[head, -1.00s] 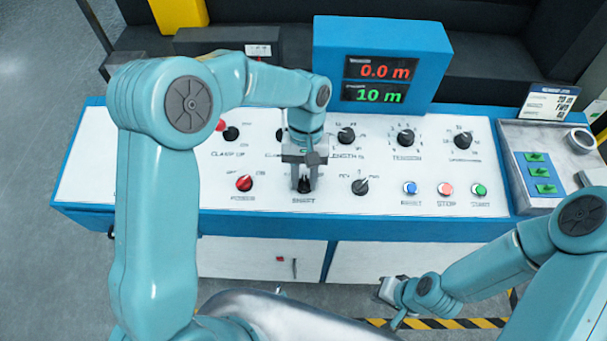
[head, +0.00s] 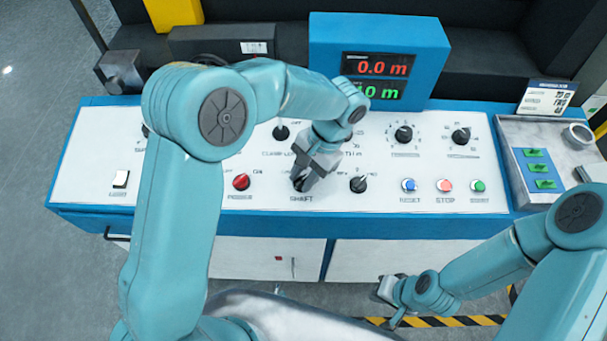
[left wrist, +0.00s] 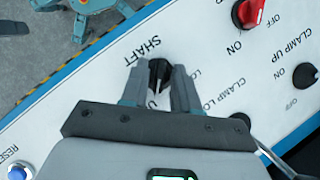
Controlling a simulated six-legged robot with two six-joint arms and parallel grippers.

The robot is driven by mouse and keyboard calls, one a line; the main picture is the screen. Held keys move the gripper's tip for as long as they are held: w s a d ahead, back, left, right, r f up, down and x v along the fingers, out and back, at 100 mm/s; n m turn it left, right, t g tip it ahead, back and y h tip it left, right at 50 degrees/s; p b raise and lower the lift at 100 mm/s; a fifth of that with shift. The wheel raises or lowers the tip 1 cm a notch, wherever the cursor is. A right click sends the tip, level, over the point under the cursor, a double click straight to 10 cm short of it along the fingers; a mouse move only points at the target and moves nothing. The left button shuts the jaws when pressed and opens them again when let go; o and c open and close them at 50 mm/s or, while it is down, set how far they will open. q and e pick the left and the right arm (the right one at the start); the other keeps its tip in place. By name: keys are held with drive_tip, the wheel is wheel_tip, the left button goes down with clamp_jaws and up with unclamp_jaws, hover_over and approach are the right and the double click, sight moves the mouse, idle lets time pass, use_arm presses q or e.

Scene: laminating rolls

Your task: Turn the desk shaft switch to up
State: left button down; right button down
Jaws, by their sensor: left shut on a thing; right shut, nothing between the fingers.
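The black shaft switch (head: 298,184) sits on the white desk panel just above its SHAFT label. My left gripper (head: 304,180) reaches down to it from above right and is shut on its knob, hiding most of it. In the left wrist view the switch (left wrist: 159,72) shows between the two fingertips of my left gripper (left wrist: 157,78), beside the SHAFT lettering. The up and down marks around the knob are hidden or too small to read. My right gripper (head: 388,291) is low in front of the desk, shut and empty.
A red knob (head: 241,182) is left of the shaft switch and a black knob (head: 358,184) right of it. RESET, STOP and START buttons (head: 445,185) are further right. A display box (head: 432,45) stands behind, and a grey tray (head: 515,170) at right.

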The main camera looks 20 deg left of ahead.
use_arm(q)
drive_tip(key=shift+s+f, duration=0.15)
drive_tip(key=shift+f, duration=0.15)
drive_tip(key=c, duration=1.2)
unclamp_jaws()
drive_tip(key=shift+r, duration=0.15)
drive_tip(key=v, duration=1.6)
drive_tip(key=shift+d, duration=0.2)
